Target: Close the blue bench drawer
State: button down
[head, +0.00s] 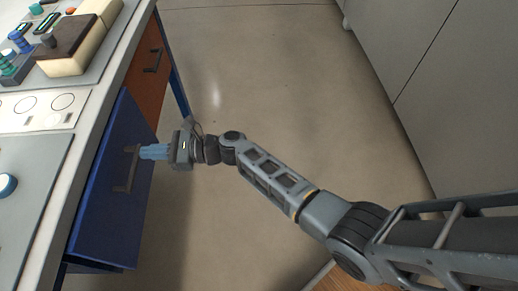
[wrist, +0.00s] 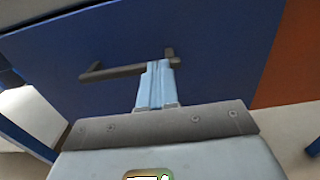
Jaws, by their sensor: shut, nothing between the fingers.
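The blue bench drawer (head: 112,200) is on the left in the head view, its front facing my arm. Its front also fills much of the wrist view (wrist: 215,62). A dark bar handle (head: 127,170) is fixed on that front, and it shows in the wrist view (wrist: 110,72). My gripper (head: 146,152) has its light-blue fingers shut together and empty. The fingertips are at the handle, near one end of it. I cannot tell whether they touch the handle or the front. How far the drawer stands out is hard to tell.
An orange-brown drawer (head: 147,62) with a dark handle sits farther along the bench. The bench top (head: 110,75) holds several small items and a brown-and-cream block (head: 70,45). Grey cabinets (head: 400,50) stand on the right. The floor (head: 270,90) between is clear.

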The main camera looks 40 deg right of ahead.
jog(key=shift+b+x, duration=0.35)
jog(key=shift+x, duration=0.85)
jog(key=shift+a+r, duration=0.15)
jog(key=shift+r, duration=0.1)
